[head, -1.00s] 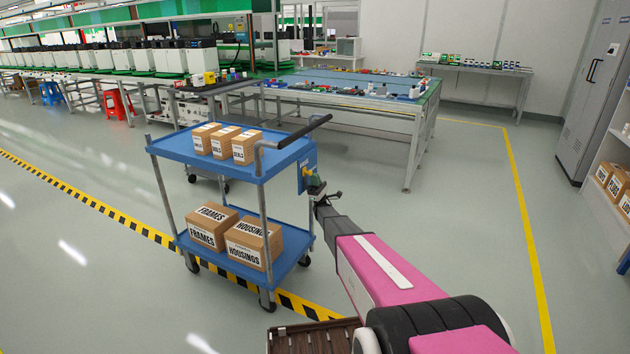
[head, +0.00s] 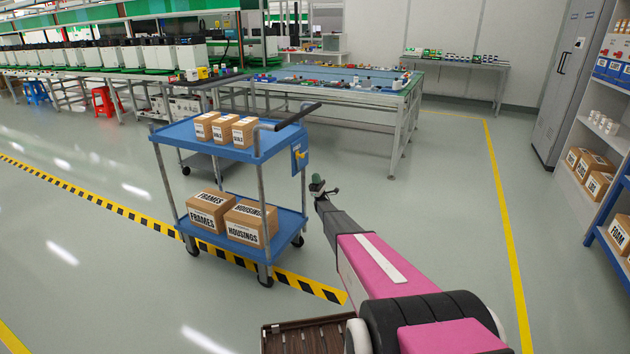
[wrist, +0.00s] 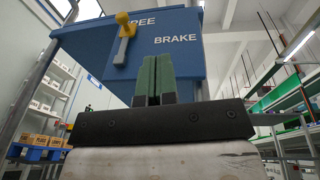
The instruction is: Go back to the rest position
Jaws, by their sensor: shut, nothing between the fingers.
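My gripper (head: 317,183) reaches forward at the end of my pink and black arm, just right of the blue cart (head: 222,155) in the head view. A clear gap of floor shows between it and the cart. In the wrist view my gripper's green fingers (wrist: 154,78) are together with nothing between them. Beyond them is the cart's blue panel (wrist: 185,65), marked FREE and BRAKE. Its yellow lever (wrist: 124,38) stands near the FREE side; it also shows on the cart's end in the head view (head: 299,155).
The cart carries small boxes (head: 222,128) on top and larger FRAMES (head: 210,208) and HOUSINGS (head: 248,222) boxes below. A brown slatted tray (head: 305,336) is beside my arm. Shelves (head: 598,150) stand at right. Floor between cart and yellow line (head: 512,240) is open.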

